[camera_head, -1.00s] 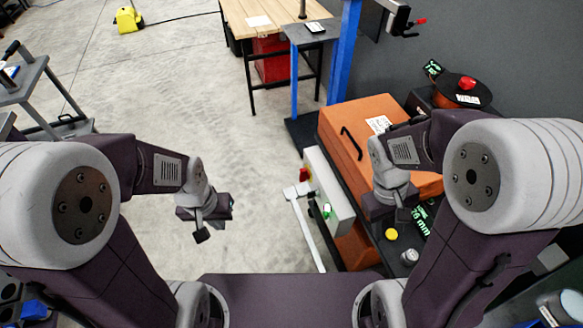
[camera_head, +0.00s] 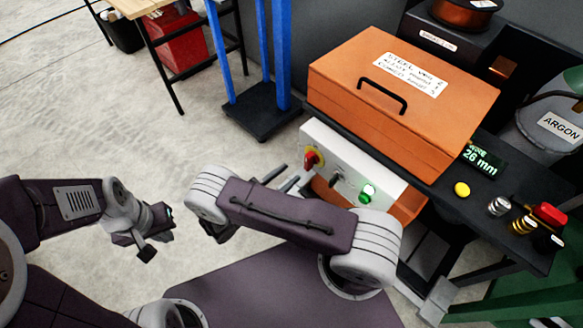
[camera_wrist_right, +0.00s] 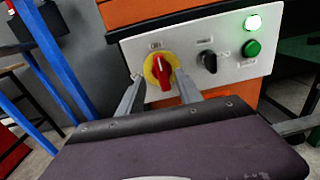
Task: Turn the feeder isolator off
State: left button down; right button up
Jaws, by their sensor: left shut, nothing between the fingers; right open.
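The feeder isolator is a red rotary handle on a yellow disc (camera_wrist_right: 151,69), on the left part of a white panel (camera_head: 345,172). It also shows in the head view (camera_head: 312,159). In the wrist view its red handle stands roughly upright. My right gripper (camera_wrist_right: 158,75) is open, with one finger on each side of the handle in the picture; I cannot tell whether they touch it. In the head view my right arm covers most of that gripper. My left gripper (camera_head: 156,232) is shut and empty, well left of the panel.
Right of the isolator are a black selector knob (camera_wrist_right: 208,61), a green button (camera_wrist_right: 253,48) and a lit lamp (camera_wrist_right: 253,22). An orange case (camera_head: 400,95) sits above the panel. Blue posts (camera_head: 272,60) stand behind. The floor at left is open.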

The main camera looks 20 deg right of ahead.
aim_at(306, 163)
jog(key=shift+n+t, duration=0.3)
jog(key=shift+t, duration=0.1)
jog(key=x, duration=0.2)
jog(key=f+x, duration=0.1)
jog(key=x, duration=0.5)
jog(key=shift+s+d+f, duration=0.1)
jog(key=shift+d+f, duration=0.1)
jog(key=shift+f, duration=0.1)
grip_shut()
